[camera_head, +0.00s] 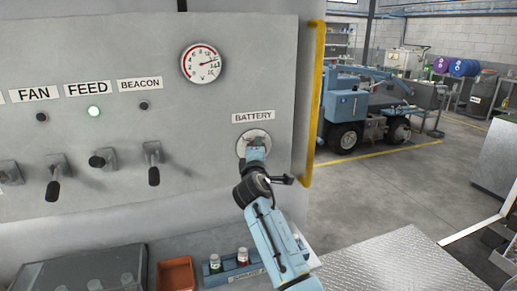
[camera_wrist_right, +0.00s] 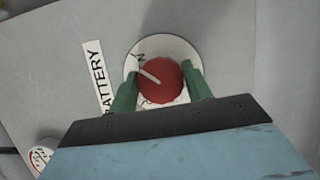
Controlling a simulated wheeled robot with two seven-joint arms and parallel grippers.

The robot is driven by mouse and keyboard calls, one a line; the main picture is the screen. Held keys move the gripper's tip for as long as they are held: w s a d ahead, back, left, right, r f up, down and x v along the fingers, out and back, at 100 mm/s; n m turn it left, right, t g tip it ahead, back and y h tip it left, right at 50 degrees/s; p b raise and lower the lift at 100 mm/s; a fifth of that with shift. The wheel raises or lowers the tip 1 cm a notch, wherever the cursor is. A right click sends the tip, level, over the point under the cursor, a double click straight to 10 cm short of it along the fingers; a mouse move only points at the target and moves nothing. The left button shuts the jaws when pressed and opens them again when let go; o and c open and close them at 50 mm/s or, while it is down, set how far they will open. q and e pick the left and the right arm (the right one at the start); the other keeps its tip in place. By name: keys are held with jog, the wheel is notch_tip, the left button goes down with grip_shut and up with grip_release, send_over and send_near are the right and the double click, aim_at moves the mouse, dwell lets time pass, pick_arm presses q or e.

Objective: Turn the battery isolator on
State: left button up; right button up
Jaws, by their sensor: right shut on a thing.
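The battery isolator is a red round knob (camera_wrist_right: 161,82) with a pale pointer line, on a white round plate (camera_wrist_right: 133,64) with lettering partly hidden by the knob and fingers. The BATTERY label (camera_head: 253,116) is on the grey panel above it in the head view. My right gripper (camera_wrist_right: 160,84) has its green fingers on either side of the red knob, shut on it. In the head view the right gripper (camera_head: 256,151) covers the knob, with some of the plate (camera_head: 246,137) showing around it. My left gripper is not in view.
A blue tray of bottles (camera_head: 230,268) and an orange bin (camera_head: 175,275) sit below.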

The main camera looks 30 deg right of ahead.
jog(key=shift+m, duration=0.4)
jog(key=o, duration=1)
jog(key=v, duration=1.3)
jog(key=shift+s+a+r, duration=0.1)
jog(key=shift+s+a, duration=0.05)
